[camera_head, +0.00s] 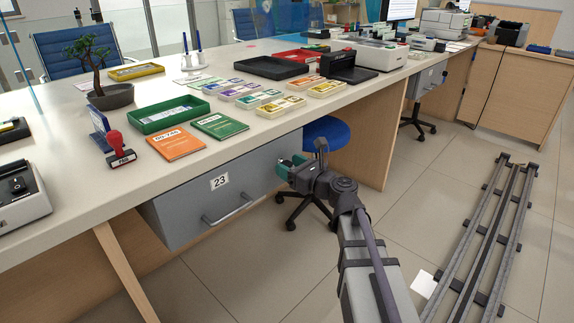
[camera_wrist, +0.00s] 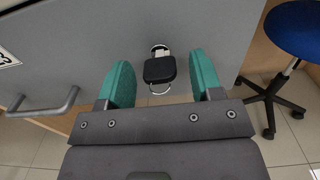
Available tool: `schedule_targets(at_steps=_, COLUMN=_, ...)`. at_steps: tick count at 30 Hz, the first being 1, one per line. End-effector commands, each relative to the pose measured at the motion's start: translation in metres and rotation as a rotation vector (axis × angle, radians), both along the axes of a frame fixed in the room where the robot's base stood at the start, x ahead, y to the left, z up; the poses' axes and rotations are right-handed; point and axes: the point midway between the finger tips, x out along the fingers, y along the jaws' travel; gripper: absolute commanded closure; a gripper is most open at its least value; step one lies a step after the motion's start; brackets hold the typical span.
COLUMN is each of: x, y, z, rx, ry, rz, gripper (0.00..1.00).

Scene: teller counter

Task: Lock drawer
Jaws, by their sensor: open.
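A grey drawer (camera_head: 190,212) labelled 23 with a bar handle (camera_head: 229,209) hangs under the counter; its front looks closed. In the wrist view the drawer front (camera_wrist: 190,30) fills the top, with the handle (camera_wrist: 45,103) at the left. A key with a black head (camera_wrist: 159,70) and metal rings is at the drawer's right part, between the green fingers. My gripper (camera_wrist: 160,82) is open around the key head, with gaps on both sides. In the head view my gripper (camera_head: 283,170) is at the drawer's right end and the key is hidden.
The counter (camera_head: 60,120) above holds trays, booklets, a stamp (camera_head: 120,150) and a potted plant (camera_head: 95,75). A blue stool (camera_head: 327,130) stands close behind my gripper, and shows at the right in the wrist view (camera_wrist: 300,30). Rails (camera_head: 485,240) lie on the open floor at the right.

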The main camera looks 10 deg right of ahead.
Motion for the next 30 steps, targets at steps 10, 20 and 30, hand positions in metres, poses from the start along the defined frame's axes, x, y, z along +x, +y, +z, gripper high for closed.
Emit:
schedule_targets(at_steps=10, x=0.0118, y=0.0081, z=-0.0001, rx=-0.001, ry=-0.001, rz=0.000, gripper=0.40)
schedule_targets(at_steps=20, x=0.0116, y=0.0078, z=-0.0001, rx=-0.001, ry=-0.001, rz=0.000, gripper=0.69)
schedule_targets(at_steps=30, x=0.0115, y=0.0078, z=-0.0001, rx=-0.003, ry=-0.002, rz=0.000, gripper=0.90)
